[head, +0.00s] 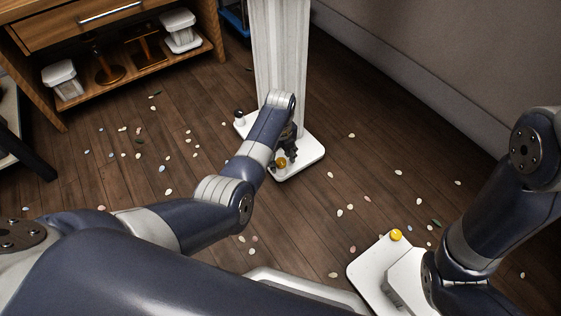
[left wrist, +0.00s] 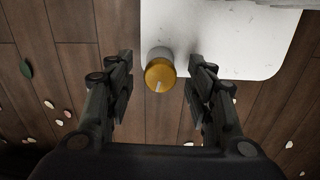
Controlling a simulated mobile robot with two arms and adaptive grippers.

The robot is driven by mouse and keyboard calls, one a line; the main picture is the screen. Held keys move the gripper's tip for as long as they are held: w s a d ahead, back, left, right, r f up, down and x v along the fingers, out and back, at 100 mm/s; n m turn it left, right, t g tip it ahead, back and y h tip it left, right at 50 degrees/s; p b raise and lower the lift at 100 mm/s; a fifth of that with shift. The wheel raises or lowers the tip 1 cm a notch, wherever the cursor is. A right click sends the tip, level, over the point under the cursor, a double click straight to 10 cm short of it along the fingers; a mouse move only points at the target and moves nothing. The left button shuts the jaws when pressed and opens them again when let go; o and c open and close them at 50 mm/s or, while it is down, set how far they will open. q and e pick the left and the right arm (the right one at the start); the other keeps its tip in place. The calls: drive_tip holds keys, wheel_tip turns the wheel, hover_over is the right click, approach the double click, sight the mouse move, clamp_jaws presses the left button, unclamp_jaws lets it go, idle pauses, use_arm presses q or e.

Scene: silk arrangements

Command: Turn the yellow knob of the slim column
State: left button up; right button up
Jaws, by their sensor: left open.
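The slim column (head: 276,50) is white and fluted and stands upright on a white base plate (head: 308,158), whose corner also shows in the left wrist view (left wrist: 235,45). Its yellow knob (head: 281,162) sits at the plate's near corner. In the left wrist view the knob (left wrist: 160,73) has a pale line on its top and a whitish collar. My left gripper (left wrist: 161,80) is open, with one finger on each side of the knob and a gap to each. In the head view the left gripper (head: 289,148) is partly hidden by its arm. My right gripper is out of view.
A second white base (head: 367,268) with another yellow knob (head: 396,235) lies at lower right, partly behind my right arm. A dark-topped knob (head: 239,114) is on the column plate's left corner. A wooden cabinet (head: 120,30) stands upper left. Pebbles or petals dot the floor.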

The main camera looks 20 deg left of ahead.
use_arm(q)
drive_tip(key=shift+f, duration=0.15)
drive_tip(key=c, duration=1.1)
